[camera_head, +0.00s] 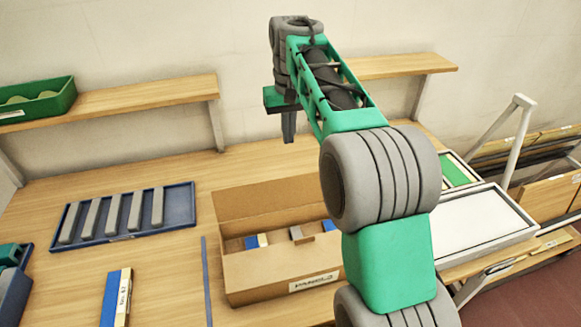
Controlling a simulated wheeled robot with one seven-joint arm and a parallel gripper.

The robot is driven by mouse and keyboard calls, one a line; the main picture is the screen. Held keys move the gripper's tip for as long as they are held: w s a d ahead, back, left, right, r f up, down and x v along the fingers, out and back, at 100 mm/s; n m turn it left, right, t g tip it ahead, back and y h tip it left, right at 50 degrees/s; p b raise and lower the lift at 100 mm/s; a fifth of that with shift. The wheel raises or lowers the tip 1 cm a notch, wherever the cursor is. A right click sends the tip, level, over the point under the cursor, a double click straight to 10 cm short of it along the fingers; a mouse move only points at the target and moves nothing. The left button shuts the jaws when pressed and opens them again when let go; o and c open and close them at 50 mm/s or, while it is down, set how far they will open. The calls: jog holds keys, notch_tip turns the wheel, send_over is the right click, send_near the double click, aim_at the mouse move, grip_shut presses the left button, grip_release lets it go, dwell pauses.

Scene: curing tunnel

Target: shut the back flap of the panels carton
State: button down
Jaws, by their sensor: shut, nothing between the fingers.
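The panels carton (255,276) is a brown open box on the wooden table, with a white label on its front reading roughly "PANELS". Its back flap (262,198) stands raised behind the opening, leaning slightly back. Blue, white and grey-brown pieces (301,235) lie inside. My arm covers the carton's right side, so the right end of the flap is hidden. My gripper (288,132) points down, shut and empty, beyond the back flap and apart from it in the picture. Its height above the table is hard to tell.
A blue tray (180,222) with several grey bars lies left of the carton. A blue-and-white box (116,298) and a dark blue strip (206,280) lie nearer. A wall shelf (140,108) holds a green bin (38,103). A white-topped tray (480,222) is at right.

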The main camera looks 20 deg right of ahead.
aim_at(290, 190)
jog(key=s+f+p, duration=0.1)
jog(key=s+f, duration=0.2)
jog(key=f, duration=0.5)
jog(key=shift+f, duration=0.35)
jog(key=shift+s+a, duration=0.15)
